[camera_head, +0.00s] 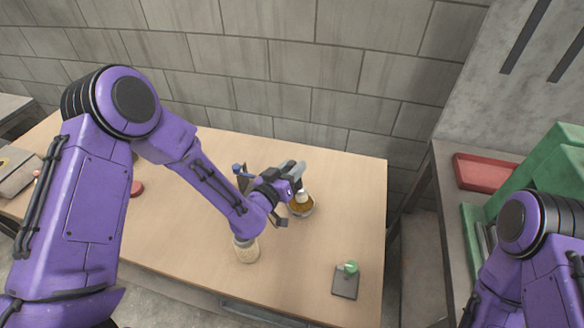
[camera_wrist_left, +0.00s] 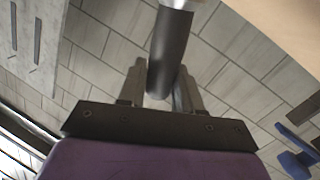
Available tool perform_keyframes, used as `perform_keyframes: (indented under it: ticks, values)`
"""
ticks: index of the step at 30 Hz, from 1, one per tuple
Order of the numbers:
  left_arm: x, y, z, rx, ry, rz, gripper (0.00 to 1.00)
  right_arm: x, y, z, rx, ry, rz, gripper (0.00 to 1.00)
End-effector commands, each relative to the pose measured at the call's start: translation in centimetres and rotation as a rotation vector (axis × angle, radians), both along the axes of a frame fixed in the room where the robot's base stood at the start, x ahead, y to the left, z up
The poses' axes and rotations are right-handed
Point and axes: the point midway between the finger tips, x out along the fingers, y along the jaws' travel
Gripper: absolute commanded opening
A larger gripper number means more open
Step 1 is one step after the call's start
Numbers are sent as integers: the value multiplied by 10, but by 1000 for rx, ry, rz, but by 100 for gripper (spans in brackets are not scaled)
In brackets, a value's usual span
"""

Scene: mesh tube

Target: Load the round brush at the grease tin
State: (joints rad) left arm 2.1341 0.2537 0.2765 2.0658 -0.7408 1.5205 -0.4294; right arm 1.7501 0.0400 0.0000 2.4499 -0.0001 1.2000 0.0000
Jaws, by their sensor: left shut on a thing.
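My left gripper (camera_head: 294,183) is over the middle of the wooden table. In the left wrist view its jaws (camera_wrist_left: 160,98) are closed around a dark round handle (camera_wrist_left: 172,45) with a silver collar, which I take to be the round brush; its bristle end is out of that view. In the head view a round tin with amber content (camera_head: 301,211), likely the grease tin, stands just below the gripper. A pale piece (camera_head: 302,196) shows between gripper and tin; I cannot tell whether it touches the content. My right gripper is out of view.
A jar with beige content (camera_head: 246,251) stands near the front edge below my left forearm. A dark plate with a green piece (camera_head: 344,286) lies front right. A blue object (camera_head: 240,171) is behind my arm. A red tray (camera_head: 484,173) is on the side bench.

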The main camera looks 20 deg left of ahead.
Motion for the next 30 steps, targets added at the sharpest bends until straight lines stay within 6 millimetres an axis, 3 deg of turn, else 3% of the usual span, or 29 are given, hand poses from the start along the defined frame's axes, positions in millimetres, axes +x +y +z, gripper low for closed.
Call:
perform_keyframes:
  ticks: [30]
  values:
    - [-2,0,-14,2,5,0,4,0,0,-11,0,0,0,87]
